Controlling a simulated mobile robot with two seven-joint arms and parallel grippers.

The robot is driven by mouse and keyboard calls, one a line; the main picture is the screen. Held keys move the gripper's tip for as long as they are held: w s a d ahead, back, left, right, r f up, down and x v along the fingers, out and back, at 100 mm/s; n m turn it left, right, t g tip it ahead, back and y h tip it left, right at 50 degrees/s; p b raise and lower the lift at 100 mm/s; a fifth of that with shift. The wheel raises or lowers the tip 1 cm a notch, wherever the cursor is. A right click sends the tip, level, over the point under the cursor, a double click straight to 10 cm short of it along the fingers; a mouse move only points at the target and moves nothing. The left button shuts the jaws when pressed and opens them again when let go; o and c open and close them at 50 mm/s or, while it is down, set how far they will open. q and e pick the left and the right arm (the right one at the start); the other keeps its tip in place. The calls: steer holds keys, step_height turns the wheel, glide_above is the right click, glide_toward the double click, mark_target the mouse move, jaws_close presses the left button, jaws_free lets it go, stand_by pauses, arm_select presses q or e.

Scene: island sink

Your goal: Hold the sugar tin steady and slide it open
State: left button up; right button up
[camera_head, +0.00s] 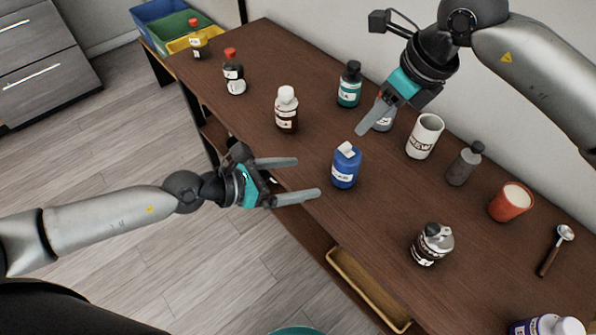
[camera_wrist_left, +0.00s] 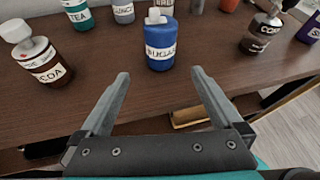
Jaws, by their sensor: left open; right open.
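The sugar tin (camera_head: 346,168) is a blue container with a white label and a white piece on top. It stands upright near the front edge of the brown counter. It also shows in the left wrist view (camera_wrist_left: 160,46), straight ahead between the fingers, its label reading sugar. My left gripper (camera_head: 308,178) is open and empty, in front of the counter edge, its fingers pointing at the tin but short of it. It also shows in the left wrist view (camera_wrist_left: 160,88). My right gripper (camera_head: 368,122) is open, above and behind the tin, apart from it; its fingers overlap in the head view.
Bare wood surrounds the tin.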

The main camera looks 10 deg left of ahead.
mark_target(354, 166)
arm_select(q)
steer(key=shift+w+d+r+m, duration=0.3)
steer(key=shift+d+r+m, duration=0.2)
steer(key=shift+m, duration=0.1)
steer(key=x, duration=1.4)
steer(key=shift+w+d, duration=0.2)
steer(key=shift+w, duration=0.1)
steer(key=shift+c, duration=0.2)
steer(key=shift+f, duration=0.1)
steer(key=c, duration=1.4)
